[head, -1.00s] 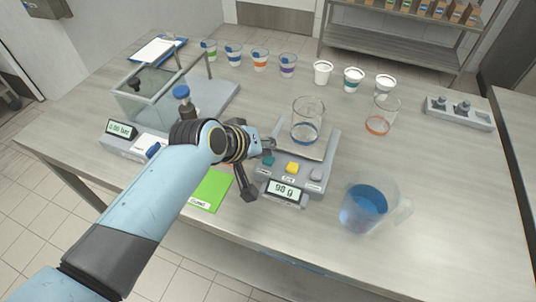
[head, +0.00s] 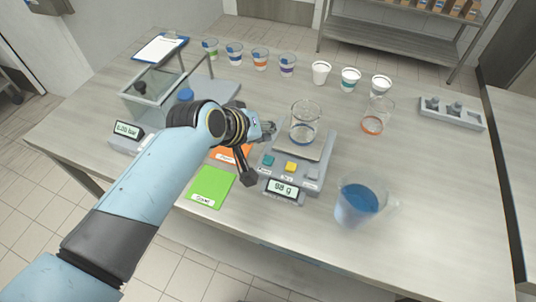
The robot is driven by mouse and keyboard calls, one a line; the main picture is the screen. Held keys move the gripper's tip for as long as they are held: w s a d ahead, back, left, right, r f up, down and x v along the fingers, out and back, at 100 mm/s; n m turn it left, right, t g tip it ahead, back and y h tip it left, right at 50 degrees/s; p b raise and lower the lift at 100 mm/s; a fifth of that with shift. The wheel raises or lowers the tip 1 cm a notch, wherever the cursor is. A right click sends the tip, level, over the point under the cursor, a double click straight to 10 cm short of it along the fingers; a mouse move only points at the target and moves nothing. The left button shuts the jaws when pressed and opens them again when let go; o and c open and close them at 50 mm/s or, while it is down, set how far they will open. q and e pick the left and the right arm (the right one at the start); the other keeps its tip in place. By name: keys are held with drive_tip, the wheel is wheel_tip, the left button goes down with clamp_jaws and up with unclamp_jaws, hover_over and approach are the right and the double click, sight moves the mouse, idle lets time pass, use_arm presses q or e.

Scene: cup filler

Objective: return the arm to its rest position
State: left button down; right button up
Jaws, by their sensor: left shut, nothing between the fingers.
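My left arm comes in from the lower left across the front of the table. Its gripper (head: 262,155) is shut and empty, just left of the scale (head: 292,165). It is turned partly away, and one dark finger hangs down by the scale's left edge. On the scale stands a clear beaker (head: 304,128) with a little blue liquid at its bottom. The scale's display (head: 283,189) seems to read 98 g. My right gripper is not in view.
A jug of blue liquid (head: 357,203) stands right of the scale. A green card (head: 211,187) and an orange card (head: 230,154) lie near my arm. Several cups (head: 320,73) line the back. The table's right front is clear.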

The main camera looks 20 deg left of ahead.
use_arm(q)
drive_tip(key=s+a+r+m+g+y, duration=0.15)
drive_tip(key=s+a+r, duration=0.25)
drive_tip(key=s, duration=0.4)
drive_tip(key=s+a+r+m+g+y, duration=0.15)
drive_tip(key=s+a+r, duration=0.25)
drive_tip(key=s, duration=0.4)
drive_tip(key=s+a+r+m+g+y, duration=0.1)
drive_tip(key=s+a+r+m+g, duration=0.2)
drive_tip(key=s, duration=0.5)
drive_tip(key=s+a+f+b, duration=0.15)
drive_tip(key=f+b, duration=0.45)
drive_tip(key=f, duration=1.3)
drive_tip(key=s+a+f+b, duration=0.1)
drive_tip(key=a+f+b, duration=0.4)
drive_tip(key=f, duration=1.3)
drive_tip(key=s+f+b, duration=0.4)
drive_tip(key=s+f, duration=0.2)
drive_tip(key=f, duration=0.3)
drive_tip(key=s+d+f+g+b, duration=0.1)
drive_tip(key=s+f+b, duration=0.4)
drive_tip(key=f, duration=0.5)
drive_tip(key=s+f+b, duration=0.4)
drive_tip(key=s+f, duration=0.3)
drive_tip(key=f, duration=0.3)
drive_tip(key=shift+s+d+n+g, duration=0.2)
drive_tip(key=shift+s+n+g, duration=0.1)
drive_tip(key=shift+s, duration=0.1)
